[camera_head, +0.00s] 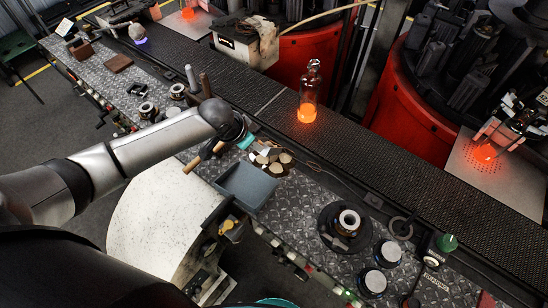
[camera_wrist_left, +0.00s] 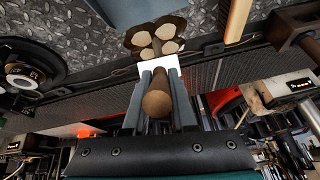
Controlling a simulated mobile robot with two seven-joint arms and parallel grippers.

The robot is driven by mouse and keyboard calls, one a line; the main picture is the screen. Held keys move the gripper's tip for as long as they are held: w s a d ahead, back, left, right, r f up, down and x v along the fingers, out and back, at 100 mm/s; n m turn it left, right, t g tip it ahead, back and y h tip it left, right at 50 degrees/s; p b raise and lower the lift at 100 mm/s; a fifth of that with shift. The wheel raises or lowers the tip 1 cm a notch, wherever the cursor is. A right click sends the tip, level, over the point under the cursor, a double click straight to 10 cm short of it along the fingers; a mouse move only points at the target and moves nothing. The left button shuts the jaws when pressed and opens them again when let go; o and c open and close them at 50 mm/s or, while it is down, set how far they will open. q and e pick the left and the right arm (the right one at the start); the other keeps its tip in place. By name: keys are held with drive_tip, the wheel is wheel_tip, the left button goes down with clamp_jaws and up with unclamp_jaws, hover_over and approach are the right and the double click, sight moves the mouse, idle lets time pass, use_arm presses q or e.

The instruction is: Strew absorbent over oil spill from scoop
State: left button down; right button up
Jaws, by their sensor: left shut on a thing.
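My left gripper (camera_wrist_left: 158,100) is shut on a brown rounded handle (camera_wrist_left: 156,103), seen end-on between the fingers in the left wrist view. A pale flat piece (camera_wrist_left: 172,64) shows just beyond it; I take this to be the scoop, but its bowl is not clear. In the head view my left gripper (camera_head: 243,138) is mostly hidden behind its own wrist, above the bench. I cannot make out an oil spill or loose absorbent. My right gripper is not in view.
An open blue-grey bin (camera_head: 247,187) sits at the bench's near edge. Tools with wooden handles (camera_head: 205,155) lie near my wrist. A glowing bottle (camera_head: 309,95) stands on the dark conveyor (camera_head: 400,160).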

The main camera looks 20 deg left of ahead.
use_arm(q)
drive_tip(key=shift+w, duration=0.1)
drive_tip(key=shift+w+d+r, duration=0.1)
drive_tip(key=shift+w+r, duration=0.05)
drive_tip(key=shift+r, duration=0.05)
idle(1.5)
